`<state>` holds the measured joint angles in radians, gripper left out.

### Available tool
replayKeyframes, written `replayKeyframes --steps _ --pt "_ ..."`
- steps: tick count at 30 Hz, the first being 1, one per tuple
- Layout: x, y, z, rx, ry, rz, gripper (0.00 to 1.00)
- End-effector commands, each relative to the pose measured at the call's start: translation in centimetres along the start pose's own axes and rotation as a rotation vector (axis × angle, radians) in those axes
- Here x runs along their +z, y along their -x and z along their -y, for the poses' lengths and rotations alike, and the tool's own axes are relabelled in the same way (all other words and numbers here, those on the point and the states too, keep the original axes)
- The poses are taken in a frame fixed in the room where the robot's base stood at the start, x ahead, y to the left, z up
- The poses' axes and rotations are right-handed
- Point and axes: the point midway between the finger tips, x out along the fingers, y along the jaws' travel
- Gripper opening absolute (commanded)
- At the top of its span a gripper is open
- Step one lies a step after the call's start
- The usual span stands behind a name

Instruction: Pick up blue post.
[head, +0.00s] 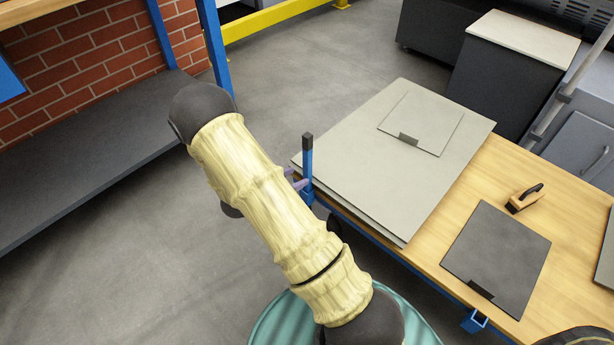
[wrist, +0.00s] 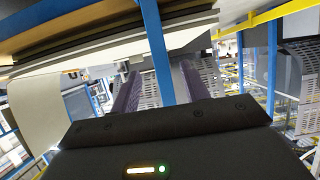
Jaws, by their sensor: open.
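The blue post (head: 307,160) is short and upright with a black cap, at the left edge of the wooden table, beside the grey boards. My gripper (head: 296,178) reaches its lower part from the left, its purple fingers partly hidden by my arm. In the wrist view the blue post (wrist: 157,45) runs between the two open purple fingers of my gripper (wrist: 158,72). A gap shows beside the post, and I cannot tell whether either finger touches it.
Large grey boards (head: 373,180) lie on the wooden table (head: 410,258) right beside the post. A dark panel (head: 497,258) and a wooden-handled brush (head: 524,198) lie farther right. A grey shelf (head: 90,145) stands at left. The floor between is clear.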

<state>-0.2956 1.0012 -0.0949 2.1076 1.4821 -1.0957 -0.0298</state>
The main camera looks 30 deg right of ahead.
Motion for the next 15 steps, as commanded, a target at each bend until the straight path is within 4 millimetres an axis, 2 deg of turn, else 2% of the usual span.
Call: replayKeyframes --steps 1,3,6,15 --pt "0.4 -1.1 -0.1 0.002 -0.001 0.0 0.45" --pt "0.3 -2.2 0.0 0.002 -0.001 0.0 0.45" --pt "0.1 -3.0 0.0 0.001 0.0 0.0 0.45" --pt "0.0 -3.1 0.0 -0.001 0.0 0.0 0.45"
